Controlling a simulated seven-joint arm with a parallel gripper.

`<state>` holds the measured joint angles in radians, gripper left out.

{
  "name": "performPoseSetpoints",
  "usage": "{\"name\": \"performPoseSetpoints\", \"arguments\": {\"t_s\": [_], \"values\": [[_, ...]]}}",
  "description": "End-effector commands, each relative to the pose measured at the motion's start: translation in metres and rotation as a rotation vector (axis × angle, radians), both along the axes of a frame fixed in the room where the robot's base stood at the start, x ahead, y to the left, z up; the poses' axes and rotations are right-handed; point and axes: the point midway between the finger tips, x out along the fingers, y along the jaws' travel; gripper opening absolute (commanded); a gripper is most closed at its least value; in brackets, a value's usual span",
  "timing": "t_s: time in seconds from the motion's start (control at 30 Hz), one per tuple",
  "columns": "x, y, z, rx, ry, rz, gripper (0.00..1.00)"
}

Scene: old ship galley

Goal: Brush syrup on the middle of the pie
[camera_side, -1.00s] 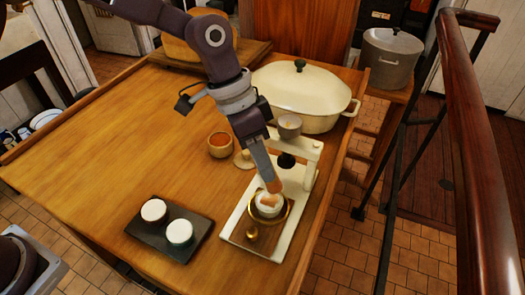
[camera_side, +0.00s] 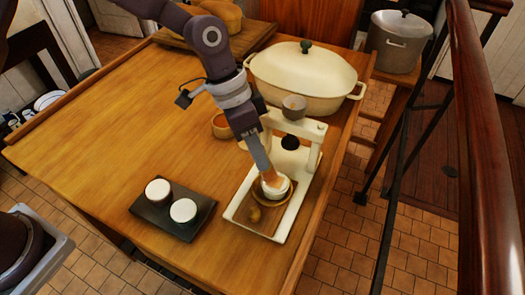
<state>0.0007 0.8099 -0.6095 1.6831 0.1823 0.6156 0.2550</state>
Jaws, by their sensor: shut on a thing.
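My gripper (camera_side: 250,133) is shut on a brush (camera_side: 259,155) that points down. The brush's orange-brown tip is at the top of a small round white-sided pie (camera_side: 284,190). The tip hides part of the pie's top, and I cannot tell whether it presses on it. The pie sits over a round brass-coloured plate (camera_side: 258,198) on a cream stand (camera_side: 237,205) with an upright post and arm. A small wooden bowl (camera_side: 221,131), which held orange syrup in the earlier view, is partly behind my arm.
A dark tray (camera_side: 150,215) with two white-topped cups (camera_side: 183,211) lies left of the stand. A cream lidded roaster (camera_side: 300,78) stands behind, and a small grey cup (camera_side: 294,107) sits on the stand's arm. The left of the table (camera_side: 110,130) is clear.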

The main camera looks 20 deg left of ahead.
Motion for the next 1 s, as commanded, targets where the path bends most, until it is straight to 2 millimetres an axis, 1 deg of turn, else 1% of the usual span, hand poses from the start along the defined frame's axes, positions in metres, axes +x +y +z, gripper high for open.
{"name": "performPoseSetpoints", "arguments": {"t_s": [0.03, 0.07, 0.1, 0.27, 0.5, 0.53, 0.6, 0.77, 0.8, 1.0], "values": [[0.0, 0.005, -0.001, 0.0, 0.002, 0.001, 0.0], [0.0, 0.0, -0.002, -0.001, 0.0, -0.001, 0.0], [0.0, -0.005, 0.002, -0.001, -0.002, -0.001, 0.0], [0.0, -0.019, 0.003, -0.001, 0.0, -0.002, 0.0], [0.0, 0.003, -0.001, 0.001, 0.001, 0.002, 0.0], [0.0, 0.003, -0.001, 0.0, 0.001, 0.0, 0.0], [0.0, -0.006, 0.002, -0.001, -0.002, -0.002, 0.0], [-0.001, -0.02, 0.002, -0.001, 0.0, -0.003, 0.0], [0.0, -0.015, 0.003, 0.0, 0.0, 0.001, 0.0], [0.0, 0.004, -0.001, 0.001, 0.001, 0.002, 0.0]]}}
